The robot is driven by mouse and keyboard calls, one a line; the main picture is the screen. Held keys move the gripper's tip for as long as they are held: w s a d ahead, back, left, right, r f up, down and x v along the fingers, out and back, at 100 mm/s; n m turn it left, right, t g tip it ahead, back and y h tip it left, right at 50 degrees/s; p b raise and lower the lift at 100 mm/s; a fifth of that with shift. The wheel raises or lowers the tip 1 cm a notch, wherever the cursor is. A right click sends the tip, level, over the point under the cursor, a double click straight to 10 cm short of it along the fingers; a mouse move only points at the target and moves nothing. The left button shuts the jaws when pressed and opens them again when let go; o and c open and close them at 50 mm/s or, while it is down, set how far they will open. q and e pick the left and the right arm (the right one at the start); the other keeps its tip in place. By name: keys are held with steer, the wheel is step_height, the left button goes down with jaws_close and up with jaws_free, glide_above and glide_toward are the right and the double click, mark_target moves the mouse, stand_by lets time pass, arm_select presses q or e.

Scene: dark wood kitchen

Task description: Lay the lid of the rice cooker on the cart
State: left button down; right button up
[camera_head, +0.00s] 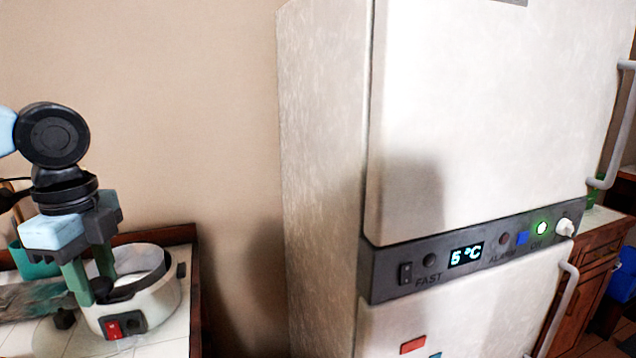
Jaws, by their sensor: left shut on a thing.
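The rice cooker (150,305) is a round white pot with a red switch on its front and a dark handle on each side. It stands at the lower left on a white-tiled top with a raised dark wood edge (192,290), which may be the cart. My left gripper (90,288) points down over the cooker's opening. Its green fingers are shut on a dark knob (103,288), apparently that of the lid. The lid's glass is hard to make out, and I cannot tell whether it touches the cooker. My right gripper is not in view.
A tall white fridge (325,150) with a dark control panel stands right of the tiled top. A teal container (38,263) and a grey-green patterned item (35,300) are at the far left. A wooden cabinet (590,265) and a blue bin (623,275) are at the far right.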

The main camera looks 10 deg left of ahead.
mark_target(46, 315)
arm_select(q)
steer(key=s+a+n, duration=0.1)
steer(key=a, duration=0.1)
steer(key=s+a+f+n, duration=0.1)
steer(key=a+n, duration=0.1)
steer(key=a, duration=0.1)
steer(key=s+a+f+n, duration=0.1)
steer(key=a, duration=0.1)
steer(key=shift+s+a+n, duration=0.1)
steer(key=shift+a+n, duration=0.2)
steer(key=shift+a, duration=0.05)
steer(key=shift+s+a+f+n+p, duration=0.9)
steer(key=shift+s+f+n, duration=1.7)
steer(key=shift+f+n, duration=2.75)
steer(key=w+d+f, duration=0.2)
steer(key=d+f, duration=0.1)
steer(key=d, duration=0.9)
steer(key=w+d+f+n+p, duration=0.1)
steer(key=w+d+f, duration=0.1)
steer(key=d, duration=0.9)
steer(key=shift+d+f, duration=0.35)
steer(key=shift+f, duration=0.1)
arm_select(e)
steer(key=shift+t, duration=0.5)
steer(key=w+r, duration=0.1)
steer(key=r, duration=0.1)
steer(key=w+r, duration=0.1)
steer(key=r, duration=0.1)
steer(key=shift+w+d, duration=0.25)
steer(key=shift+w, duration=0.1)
